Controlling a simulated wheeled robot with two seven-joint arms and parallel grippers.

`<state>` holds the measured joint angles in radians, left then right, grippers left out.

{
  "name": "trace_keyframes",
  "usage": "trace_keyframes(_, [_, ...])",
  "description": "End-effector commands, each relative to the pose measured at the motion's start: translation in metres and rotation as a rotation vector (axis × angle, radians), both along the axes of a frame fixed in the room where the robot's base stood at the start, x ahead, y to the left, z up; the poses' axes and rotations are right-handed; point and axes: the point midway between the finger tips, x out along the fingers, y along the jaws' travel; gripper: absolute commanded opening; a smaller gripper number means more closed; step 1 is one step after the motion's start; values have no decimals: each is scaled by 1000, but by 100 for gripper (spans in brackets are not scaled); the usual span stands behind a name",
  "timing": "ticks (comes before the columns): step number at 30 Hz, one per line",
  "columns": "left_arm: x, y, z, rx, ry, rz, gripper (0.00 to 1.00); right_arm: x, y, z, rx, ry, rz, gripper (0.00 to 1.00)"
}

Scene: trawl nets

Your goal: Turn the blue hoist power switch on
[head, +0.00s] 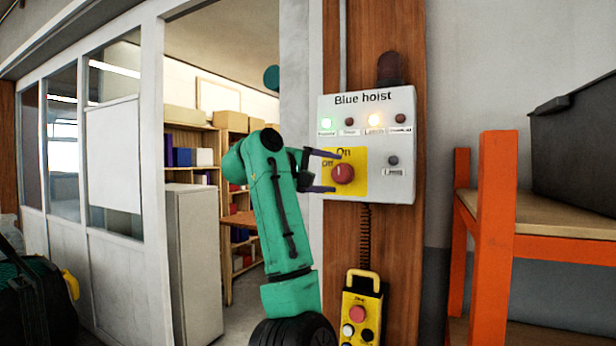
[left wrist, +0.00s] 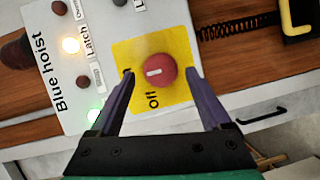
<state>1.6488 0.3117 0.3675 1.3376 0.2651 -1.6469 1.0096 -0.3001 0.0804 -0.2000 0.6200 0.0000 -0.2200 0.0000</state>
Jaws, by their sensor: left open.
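The blue hoist panel (head: 390,185) is a pale box with a yellow plate holding a red round knob (head: 343,174). "On" is printed above the knob and "Off" at its upper left. The white mark on the knob (left wrist: 159,72) points up the panel, toward "On". My left gripper (head: 335,171) is at the knob with its fingers apart, one above and one below. In the left wrist view the purple fingers (left wrist: 159,74) stand on either side of the knob; touching cannot be told. One finger covers the "On" label there. My right gripper is not in view.
A green lamp (head: 327,124) and an amber lamp (head: 375,120) glow on the panel. A yellow pendant control (head: 361,308) hangs below on a coiled cord. An orange rack (head: 495,240) with a dark crate (head: 575,135) stands at the right. An open doorway is at the left.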

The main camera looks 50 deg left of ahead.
Motion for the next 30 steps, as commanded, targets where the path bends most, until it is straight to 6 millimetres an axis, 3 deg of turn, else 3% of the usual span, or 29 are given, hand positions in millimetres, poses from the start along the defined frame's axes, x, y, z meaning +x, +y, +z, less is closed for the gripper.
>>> trace_keyframes(1, [-14,2,-4,1,-7,4,81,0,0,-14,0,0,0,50])
trace_keyframes(6, [-67,5,1,1,-8,4,81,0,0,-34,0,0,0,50])
trace_keyframes(12, [-108,6,9,1,-4,2,81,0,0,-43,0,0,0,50])
trace_keyframes(30, [-115,6,12,1,-2,1,81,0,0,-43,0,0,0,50])
